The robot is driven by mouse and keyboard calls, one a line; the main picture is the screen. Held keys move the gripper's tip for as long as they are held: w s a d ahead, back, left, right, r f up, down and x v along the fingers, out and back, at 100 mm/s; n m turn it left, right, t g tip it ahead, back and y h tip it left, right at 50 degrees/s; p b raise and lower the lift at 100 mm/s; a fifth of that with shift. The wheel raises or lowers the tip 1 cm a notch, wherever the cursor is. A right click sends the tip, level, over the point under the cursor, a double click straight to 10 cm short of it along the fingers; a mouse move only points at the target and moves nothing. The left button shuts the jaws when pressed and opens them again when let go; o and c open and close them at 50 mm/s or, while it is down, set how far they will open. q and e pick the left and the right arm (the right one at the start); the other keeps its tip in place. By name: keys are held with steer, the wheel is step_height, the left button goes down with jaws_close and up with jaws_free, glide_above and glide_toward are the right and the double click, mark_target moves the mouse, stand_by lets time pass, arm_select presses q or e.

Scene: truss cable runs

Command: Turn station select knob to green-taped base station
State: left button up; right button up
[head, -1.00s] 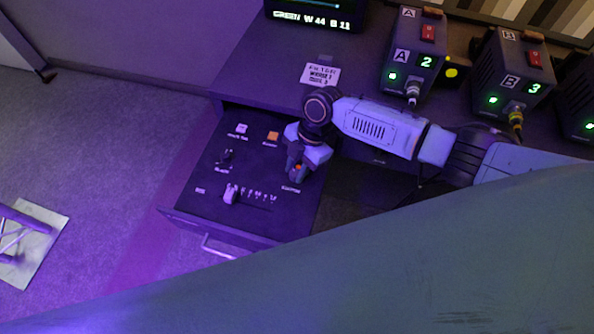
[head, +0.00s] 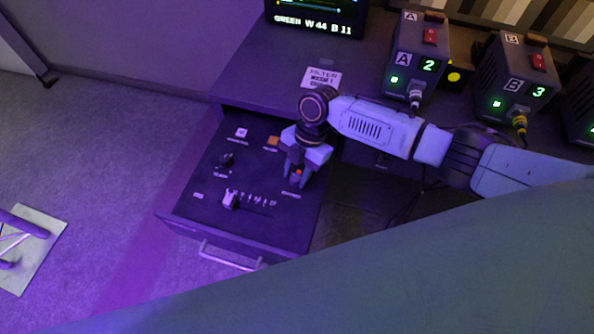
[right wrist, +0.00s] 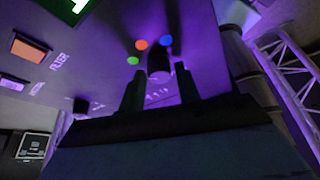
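The station select knob (right wrist: 159,62) is a dark round knob on the drawer panel, with orange, blue and green tape dots (right wrist: 133,61) around it. The green dot is at its left in the right wrist view. My right gripper (right wrist: 158,75) has one finger on each side of the knob, apart, with narrow gaps; I see no clear contact. In the head view my right gripper (head: 296,178) points down at the panel's right side and hides the knob; one orange-red dot shows by the fingers. The knob's pointing direction is unclear. My left gripper is not in view.
The open drawer panel (head: 210,180) also carries an orange button (head: 272,143), a white button (head: 241,132), a dark knob (head: 227,160) and a pale lever (head: 230,200). Boxes A (head: 415,60) and B (head: 512,75) stand on the desk. A monitor (head: 317,12) reads "GREEN W 44 B 11".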

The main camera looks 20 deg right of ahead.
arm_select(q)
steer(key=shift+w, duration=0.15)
arm_select(e)
steer(key=shift+o, duration=1.2)
steer(key=shift+r, duration=0.1)
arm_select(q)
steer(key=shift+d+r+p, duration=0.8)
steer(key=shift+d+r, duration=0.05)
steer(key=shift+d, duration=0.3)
arm_select(e)
steer(key=v, duration=1.3)
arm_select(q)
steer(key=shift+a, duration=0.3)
arm_select(e)
steer(key=shift+d, duration=0.1)
